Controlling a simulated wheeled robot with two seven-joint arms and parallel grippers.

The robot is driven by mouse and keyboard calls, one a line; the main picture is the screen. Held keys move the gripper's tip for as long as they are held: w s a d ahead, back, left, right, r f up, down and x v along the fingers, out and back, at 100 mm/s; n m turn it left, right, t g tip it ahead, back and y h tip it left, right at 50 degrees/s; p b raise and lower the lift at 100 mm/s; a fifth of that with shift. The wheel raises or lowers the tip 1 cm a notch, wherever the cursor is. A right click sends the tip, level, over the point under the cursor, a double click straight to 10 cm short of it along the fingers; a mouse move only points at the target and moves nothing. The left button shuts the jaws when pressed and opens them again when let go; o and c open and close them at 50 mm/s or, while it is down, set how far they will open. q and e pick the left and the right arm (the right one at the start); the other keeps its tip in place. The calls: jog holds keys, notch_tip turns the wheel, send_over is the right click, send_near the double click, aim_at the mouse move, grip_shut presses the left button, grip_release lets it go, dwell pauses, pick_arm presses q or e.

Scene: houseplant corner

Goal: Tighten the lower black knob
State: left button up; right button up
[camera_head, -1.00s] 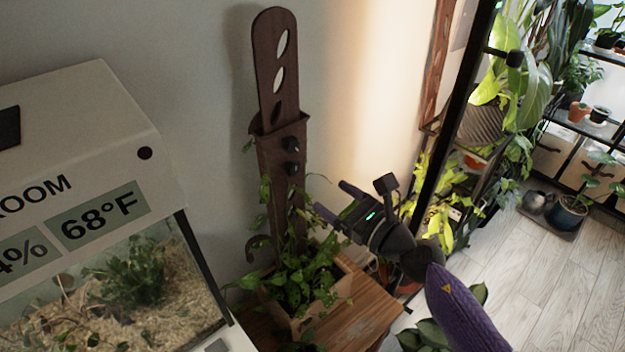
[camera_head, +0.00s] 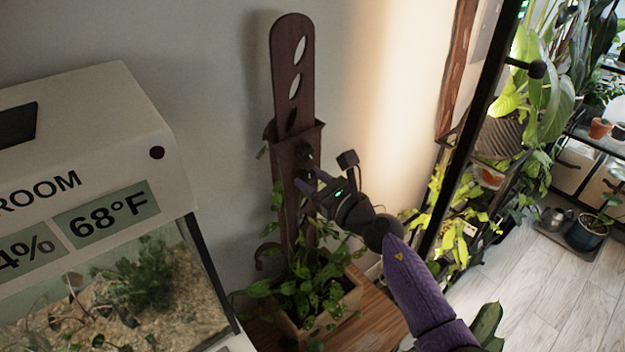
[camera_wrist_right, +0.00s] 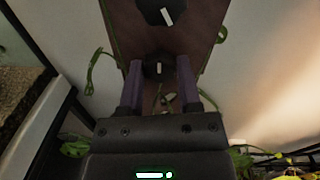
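The lower black knob (camera_wrist_right: 158,69) has a white mark pointing nearly straight up and down in the right wrist view. It sits on the dark brown wooden plant support (camera_head: 292,75). My right gripper (camera_head: 309,180) is open, with one purple finger on each side of the lower knob. I cannot tell whether the fingers touch it. In the head view the gripper mostly hides this knob. The upper black knob (camera_wrist_right: 161,11) is just above, its white mark tilted; it also shows in the head view (camera_head: 304,153). My left gripper is not in view.
A leafy plant in a wooden planter (camera_head: 345,302) stands below the support, on a wooden surface (camera_head: 378,322). A white-topped terrarium (camera_head: 95,110) is at the left. A dark upright frame (camera_head: 470,130) and more plants stand at the right. Vines hang near the support.

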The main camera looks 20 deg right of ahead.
jog(key=c, duration=0.5)
grip_shut()
